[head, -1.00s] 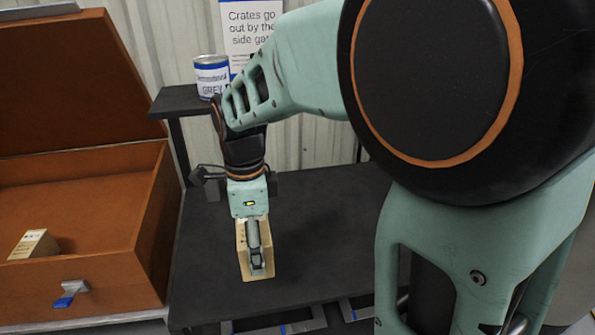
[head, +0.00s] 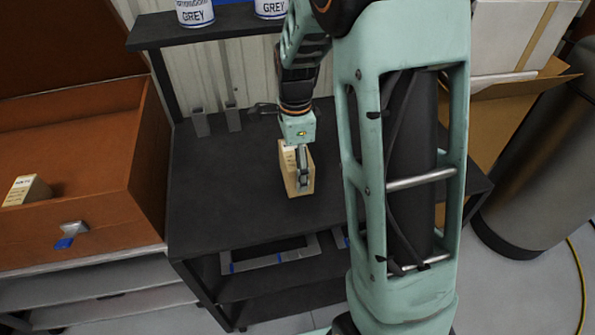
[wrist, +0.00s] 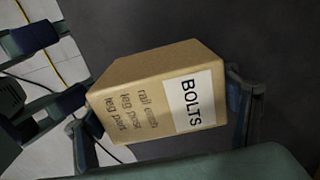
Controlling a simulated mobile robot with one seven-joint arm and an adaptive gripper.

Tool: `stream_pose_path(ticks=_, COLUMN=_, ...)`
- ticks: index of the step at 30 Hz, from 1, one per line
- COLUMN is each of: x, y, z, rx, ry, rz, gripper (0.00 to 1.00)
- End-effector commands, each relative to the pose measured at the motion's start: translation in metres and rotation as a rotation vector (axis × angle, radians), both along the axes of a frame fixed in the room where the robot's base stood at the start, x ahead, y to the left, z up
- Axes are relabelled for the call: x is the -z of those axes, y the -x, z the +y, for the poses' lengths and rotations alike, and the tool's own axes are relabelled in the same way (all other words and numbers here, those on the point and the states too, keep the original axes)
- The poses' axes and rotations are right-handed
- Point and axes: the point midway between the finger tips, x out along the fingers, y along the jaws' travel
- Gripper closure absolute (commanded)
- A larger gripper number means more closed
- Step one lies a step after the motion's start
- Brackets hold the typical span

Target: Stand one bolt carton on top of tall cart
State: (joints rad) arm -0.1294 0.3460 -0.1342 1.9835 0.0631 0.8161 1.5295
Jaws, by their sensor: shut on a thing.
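A tan bolt carton (head: 287,178) is held upright in my gripper (head: 303,172), over the dark top of a bench-like cart (head: 225,205). In the wrist view the carton (wrist: 150,90) shows a white BOLTS label and printed lines. One finger of my gripper (wrist: 160,115) is at its left and one at its right, shut on it. I cannot tell whether the carton's base touches the dark top. Which stand is the tall cart is not marked.
An open brown chest (head: 148,165) stands at the left, with another pale carton (head: 28,190) inside. Paint cans (head: 195,12) stand on a raised shelf (head: 225,27) at the back. Cardboard boxes (head: 505,95) and a grey drum (head: 545,170) are at the right. The dark top is clear around the carton.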

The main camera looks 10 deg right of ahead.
Motion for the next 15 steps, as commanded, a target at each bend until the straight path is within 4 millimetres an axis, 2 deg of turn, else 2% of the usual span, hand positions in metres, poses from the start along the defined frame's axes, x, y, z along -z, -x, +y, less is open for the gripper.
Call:
stream_pose_path(ticks=5, x=0.010, y=-0.004, z=-0.008, rx=0.003, ry=0.000, rz=0.000, gripper=0.61)
stream_pose_path(ticks=11, x=0.038, y=-0.004, z=-0.009, rx=0.002, ry=-0.001, rz=0.002, gripper=0.61)
stream_pose_path(ticks=15, x=0.041, y=-0.005, z=-0.008, rx=0.001, ry=-0.001, rz=-0.002, gripper=0.61)
